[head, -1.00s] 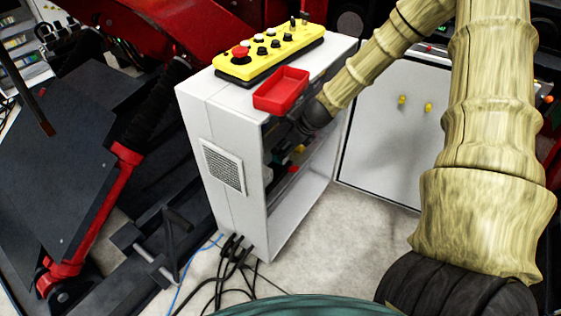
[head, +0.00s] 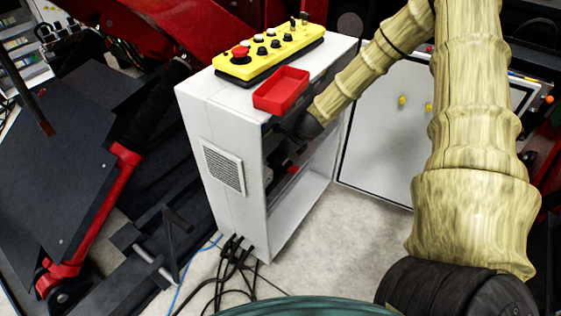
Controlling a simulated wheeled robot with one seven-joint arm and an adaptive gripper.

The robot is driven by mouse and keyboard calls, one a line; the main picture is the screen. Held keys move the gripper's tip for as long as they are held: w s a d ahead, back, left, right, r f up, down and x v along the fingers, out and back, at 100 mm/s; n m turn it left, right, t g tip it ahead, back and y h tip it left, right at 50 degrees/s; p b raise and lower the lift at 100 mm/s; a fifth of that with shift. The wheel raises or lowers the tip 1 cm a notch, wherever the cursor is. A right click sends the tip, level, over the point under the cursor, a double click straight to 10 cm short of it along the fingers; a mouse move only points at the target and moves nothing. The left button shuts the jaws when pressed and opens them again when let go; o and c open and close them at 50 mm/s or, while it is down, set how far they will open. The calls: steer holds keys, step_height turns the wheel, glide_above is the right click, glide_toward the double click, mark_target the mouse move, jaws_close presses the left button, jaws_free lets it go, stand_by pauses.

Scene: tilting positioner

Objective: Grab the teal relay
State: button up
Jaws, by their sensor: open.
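My gripper (head: 290,158) is at the open front of the white cabinet (head: 230,200), reaching inside from the right. It is small and dark in this view, and its jaws are open. I cannot make out the teal relay; the cabinet interior is shadowed and partly covered by my gripper and the cabinet's side wall. A small red part (head: 292,169) shows inside, close to the gripper.
A red tray (head: 281,91) and a yellow button box (head: 268,54) stand on the cabinet top. The cabinet door (head: 385,140) is open to the right. Black cables (head: 233,262) lie on the floor. Red and black machinery (head: 100,215) stands at the left.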

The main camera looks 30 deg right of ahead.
steer(key=c, duration=1.2)
steer(key=shift+o, duration=0.2)
steer(key=shift+r, duration=0.1)
